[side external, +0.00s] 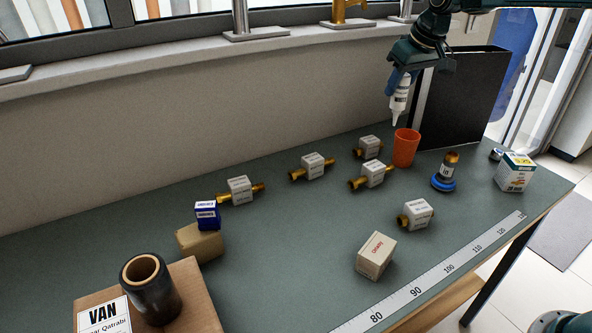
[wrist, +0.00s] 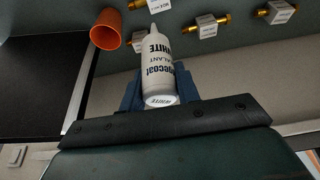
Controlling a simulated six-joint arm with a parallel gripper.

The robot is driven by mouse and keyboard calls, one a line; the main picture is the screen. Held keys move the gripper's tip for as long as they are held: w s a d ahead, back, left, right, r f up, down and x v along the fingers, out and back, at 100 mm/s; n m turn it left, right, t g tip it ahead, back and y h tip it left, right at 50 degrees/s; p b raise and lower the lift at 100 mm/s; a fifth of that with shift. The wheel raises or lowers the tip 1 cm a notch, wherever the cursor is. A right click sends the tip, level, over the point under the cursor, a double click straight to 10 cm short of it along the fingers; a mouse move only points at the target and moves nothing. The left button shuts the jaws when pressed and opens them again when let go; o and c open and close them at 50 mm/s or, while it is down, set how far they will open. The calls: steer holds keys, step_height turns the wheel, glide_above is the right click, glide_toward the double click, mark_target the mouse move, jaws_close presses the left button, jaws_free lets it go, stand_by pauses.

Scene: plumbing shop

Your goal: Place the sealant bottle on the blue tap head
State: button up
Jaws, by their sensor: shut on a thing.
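The sealant bottle (side external: 399,98) is white with dark lettering and a tapered nozzle that points down. My gripper (side external: 396,82) is shut around the bottle's upper part and holds it in the air, above and slightly left of an orange cup. In the wrist view the bottle (wrist: 158,70) lies between the blue fingers, with its nozzle pointing away from my gripper.
The orange cup (side external: 405,148) stands below the bottle. A tall black panel (side external: 462,95) stands behind. Several labelled brass valves (side external: 375,173) lie on the bench. The bench (side external: 300,235) is clear at centre front.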

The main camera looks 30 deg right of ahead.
steer(key=d+f+m+h, duration=0.25)
steer(key=d+m, duration=0.35)
steer(key=d, duration=1.7)
steer(key=s+d+f+m+g, duration=0.1)
steer(key=s+d+f+m, duration=0.15)
steer(key=d, duration=0.45)
steer(key=s+d+f+m+h, duration=0.1)
steer(key=s+d, duration=0.2)
steer(key=d, duration=0.4)
steer(key=s+d+f+m+g, duration=0.1)
steer(key=s+d+m, duration=0.15)
steer(key=d, duration=0.45)
step_height(320, 180, down, 8)
steer(key=shift+s+a+f+n, duration=0.15)
steer(key=shift+s+a+n, duration=0.15)
steer(key=shift+s+n, duration=0.1)
steer(key=shift+f, duration=0.1)
steer(key=o, duration=1)
steer(key=v, duration=1.2)
steer(key=shift+a, duration=0.1)
